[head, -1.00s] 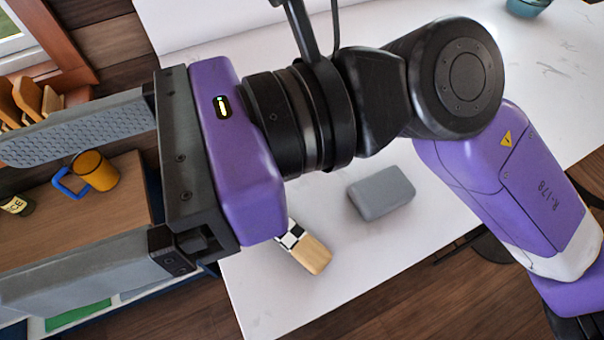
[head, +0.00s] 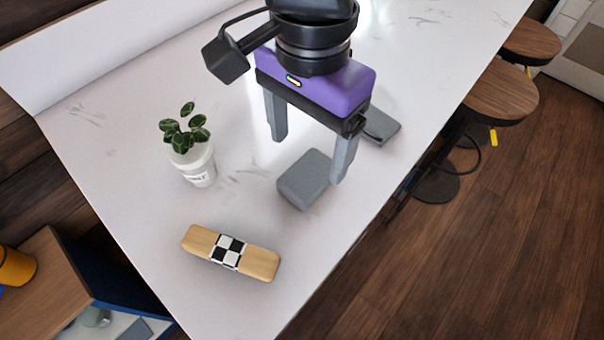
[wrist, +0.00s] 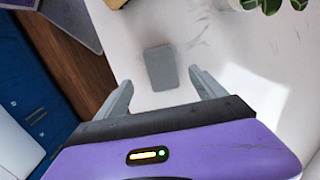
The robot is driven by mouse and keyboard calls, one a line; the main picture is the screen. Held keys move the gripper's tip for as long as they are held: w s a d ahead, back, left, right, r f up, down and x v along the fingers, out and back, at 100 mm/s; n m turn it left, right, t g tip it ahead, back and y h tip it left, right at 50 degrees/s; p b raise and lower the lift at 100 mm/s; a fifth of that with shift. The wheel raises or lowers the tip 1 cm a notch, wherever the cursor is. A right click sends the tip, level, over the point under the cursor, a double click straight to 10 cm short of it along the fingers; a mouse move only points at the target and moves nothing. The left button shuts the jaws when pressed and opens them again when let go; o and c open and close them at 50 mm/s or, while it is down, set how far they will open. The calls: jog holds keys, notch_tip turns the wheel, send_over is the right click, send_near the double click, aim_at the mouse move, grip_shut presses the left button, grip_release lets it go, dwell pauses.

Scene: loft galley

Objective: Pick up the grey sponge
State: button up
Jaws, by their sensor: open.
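The grey sponge (head: 303,180) is a rounded block lying flat on the white marbled counter (head: 130,160). My gripper (head: 308,160) points down over the counter, its two grey fingers spread apart with nothing between them. In the head view the sponge shows just in front of the fingers, close to the right one; I cannot tell whether they touch. In the wrist view the sponge (wrist: 160,68) lies ahead, between the lines of the two fingers, with bare counter around it.
A wooden block with a checkered band (head: 231,252) lies nearer the counter's end. A potted plant (head: 197,166) stands to the left. A flat grey item (head: 381,127) lies behind the right finger by the counter edge. Round wooden stools (head: 497,92) stand to the right.

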aim_at(309, 172)
jog(key=shift+w+d+f, duration=0.15)
jog(key=shift+w+d, duration=0.05)
notch_tip(309, 172, down, 7)
jog(key=shift+w+a+f+p, duration=0.1)
jog(key=shift+w+f+p, duration=0.1)
jog(key=shift+p, duration=0.5)
jog(key=shift+c, duration=0.2)
jog(key=c, duration=1.4)
notch_tip(309, 172, up, 20)
jog(key=p, duration=1.1)
jog(key=shift+p, duration=0.4)
